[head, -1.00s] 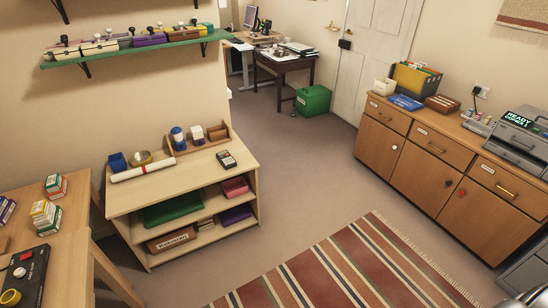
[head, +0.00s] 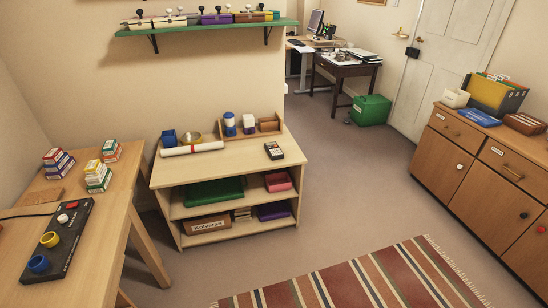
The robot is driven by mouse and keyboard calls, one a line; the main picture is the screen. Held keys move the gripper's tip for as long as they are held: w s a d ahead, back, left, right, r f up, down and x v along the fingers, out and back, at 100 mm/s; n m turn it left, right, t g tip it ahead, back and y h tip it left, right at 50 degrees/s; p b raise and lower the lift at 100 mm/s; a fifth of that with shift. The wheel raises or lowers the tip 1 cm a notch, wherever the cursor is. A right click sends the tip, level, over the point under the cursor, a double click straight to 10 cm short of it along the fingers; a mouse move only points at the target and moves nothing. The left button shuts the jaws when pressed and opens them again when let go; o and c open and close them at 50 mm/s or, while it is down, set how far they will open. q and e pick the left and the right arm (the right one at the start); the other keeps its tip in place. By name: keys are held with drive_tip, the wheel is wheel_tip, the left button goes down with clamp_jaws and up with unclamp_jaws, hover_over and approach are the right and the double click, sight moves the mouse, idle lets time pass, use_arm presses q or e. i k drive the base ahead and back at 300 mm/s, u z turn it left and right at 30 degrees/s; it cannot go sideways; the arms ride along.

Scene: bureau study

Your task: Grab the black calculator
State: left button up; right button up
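The black calculator (head: 274,151) lies flat on the top of a light wooden shelf unit (head: 222,171), near the top's right end. It is small, dark and has light keys. A wooden organiser with small items stands just behind and left of it. Nothing covers the calculator. Neither of my grippers shows in the head view now.
A wooden table (head: 95,220) with stacked boxes and a black control panel (head: 55,242) stands at the left. A striped rug (head: 365,285) lies in front right. A wooden cabinet (head: 490,185) lines the right side. Grey floor (head: 345,190) between shelf and cabinet is open.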

sight(275, 153)
drive_tip(key=z, duration=0.55)
drive_tip(key=k, duration=0.65)
drive_tip(key=z, duration=1.05)
drive_tip(key=i, duration=3.2)
drive_tip(key=u, duration=0.9)
drive_tip(key=i, duration=0.95)
drive_tip(key=u, duration=0.8)
